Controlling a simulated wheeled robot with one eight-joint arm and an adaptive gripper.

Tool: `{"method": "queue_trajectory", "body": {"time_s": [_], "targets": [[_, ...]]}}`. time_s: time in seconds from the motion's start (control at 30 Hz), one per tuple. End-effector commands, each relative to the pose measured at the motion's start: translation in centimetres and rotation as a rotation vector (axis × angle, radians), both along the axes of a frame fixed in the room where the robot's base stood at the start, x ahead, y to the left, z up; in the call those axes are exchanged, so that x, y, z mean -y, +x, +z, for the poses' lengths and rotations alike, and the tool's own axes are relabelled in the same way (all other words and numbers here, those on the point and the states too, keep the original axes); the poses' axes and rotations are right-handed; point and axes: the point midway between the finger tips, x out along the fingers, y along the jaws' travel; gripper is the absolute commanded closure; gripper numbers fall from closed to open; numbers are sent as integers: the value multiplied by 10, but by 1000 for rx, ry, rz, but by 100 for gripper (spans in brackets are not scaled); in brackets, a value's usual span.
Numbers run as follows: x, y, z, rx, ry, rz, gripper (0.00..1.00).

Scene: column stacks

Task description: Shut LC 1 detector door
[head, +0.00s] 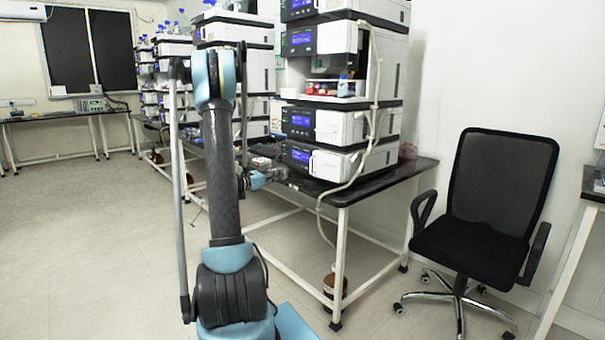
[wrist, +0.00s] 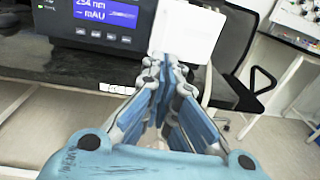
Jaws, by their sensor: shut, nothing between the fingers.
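The LC 1 detector (head: 299,156) is the lowest unit of the near stack, with a dark front and a blue display. In the wrist view its display (wrist: 107,13) reads 254 nm and mAU. Its white door (head: 331,163) is to the right of the display; in the wrist view the door (wrist: 188,32) is a pale panel just beyond my fingertips. I cannot tell exactly how far the door stands open. My gripper (wrist: 165,72) is shut and empty, in front of the detector; contact with the door is unclear. In the head view my gripper (head: 275,174) is small, left of the door.
The stack stands on a dark-topped bench (head: 370,185) with white legs. A black office chair (head: 480,210) stands right of it. More stacks (head: 230,75) stand behind to the left. A brown bottle (head: 333,285) is under the bench. The floor at left is clear.

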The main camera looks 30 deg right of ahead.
Motion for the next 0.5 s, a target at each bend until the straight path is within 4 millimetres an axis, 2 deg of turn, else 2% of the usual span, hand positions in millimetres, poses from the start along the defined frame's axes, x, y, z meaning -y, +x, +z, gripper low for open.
{"method": "queue_trajectory", "body": {"time_s": [0.1, 0.23, 0.5], "targets": [[1, -5, -5, -4, 11, -16, 100], [13, -4, -4, -4, 11, -17, 100], [59, -1, -5, -3, 9, -18, 100]]}}
